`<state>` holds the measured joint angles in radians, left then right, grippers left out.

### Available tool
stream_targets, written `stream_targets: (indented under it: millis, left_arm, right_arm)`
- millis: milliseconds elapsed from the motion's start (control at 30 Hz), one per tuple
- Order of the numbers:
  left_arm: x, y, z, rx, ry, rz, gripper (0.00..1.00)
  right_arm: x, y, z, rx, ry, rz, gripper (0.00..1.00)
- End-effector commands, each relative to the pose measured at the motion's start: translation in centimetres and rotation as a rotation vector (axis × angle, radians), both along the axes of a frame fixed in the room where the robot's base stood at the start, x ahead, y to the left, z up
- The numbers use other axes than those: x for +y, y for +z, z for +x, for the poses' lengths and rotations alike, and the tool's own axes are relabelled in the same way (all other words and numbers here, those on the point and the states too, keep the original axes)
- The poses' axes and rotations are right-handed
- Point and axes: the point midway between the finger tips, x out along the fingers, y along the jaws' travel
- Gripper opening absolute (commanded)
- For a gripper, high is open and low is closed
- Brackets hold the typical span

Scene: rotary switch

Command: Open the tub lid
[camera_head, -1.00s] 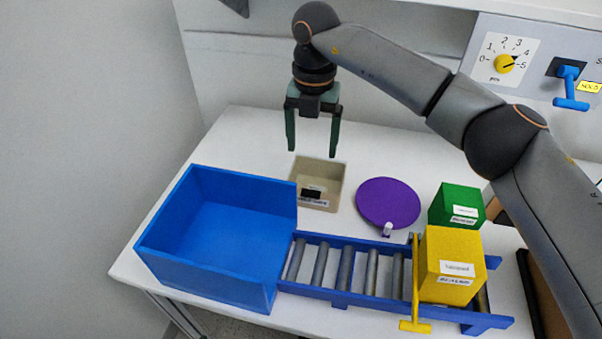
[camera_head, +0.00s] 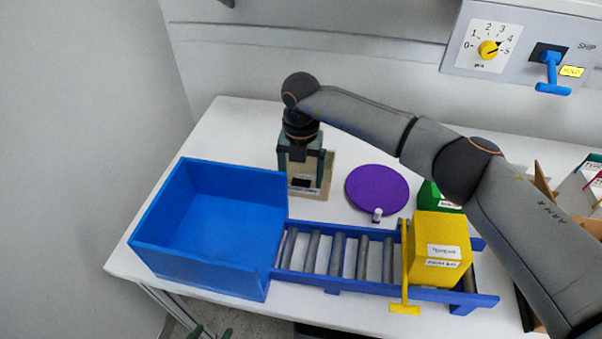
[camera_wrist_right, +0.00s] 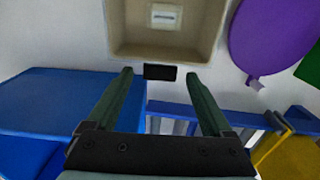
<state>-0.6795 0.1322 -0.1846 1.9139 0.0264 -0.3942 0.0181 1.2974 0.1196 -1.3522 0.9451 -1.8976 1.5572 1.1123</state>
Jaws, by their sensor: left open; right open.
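The beige square tub (camera_head: 325,180) stands on the white table behind the roller track. In the right wrist view the tub (camera_wrist_right: 122,30) shows a recessed inside with a white label on its floor. I cannot make out a separate lid on it. A small black block (camera_wrist_right: 160,72) is at its near edge. My right gripper (camera_head: 304,188) is open and points down over the tub, hiding part of it. In the wrist view its fingertips (camera_wrist_right: 159,76) lie either side of the black block; contact is not clear. My left gripper (camera_head: 212,333) shows only green fingertips at the bottom edge, apart.
A blue bin (camera_head: 205,225) stands left of the tub. A purple disc (camera_head: 377,187) with a small white knob lies to its right. A yellow box (camera_head: 440,245) sits on the blue roller track (camera_head: 380,290). A green box (camera_head: 428,195) is partly hidden behind my right arm.

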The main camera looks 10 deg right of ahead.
Motion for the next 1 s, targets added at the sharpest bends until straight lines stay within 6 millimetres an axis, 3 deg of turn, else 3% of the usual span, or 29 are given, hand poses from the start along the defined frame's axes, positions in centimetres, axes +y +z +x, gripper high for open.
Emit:
stream_targets:
  millis: [167,900,1000]
  left_arm:
    - [0.00,-0.01,-0.01,0.000,0.000,0.000,0.70]
    - [0.02,0.01,0.02,-0.001,0.001,0.000,0.70]
    - [0.02,0.01,0.02,-0.001,0.001,0.000,0.70]
  right_arm:
    - [0.01,-0.01,-0.01,0.000,0.000,0.000,0.83]
    - [0.01,0.05,0.00,0.000,0.000,0.000,0.00]
    - [0.01,0.05,0.01,0.000,0.000,0.000,0.00]
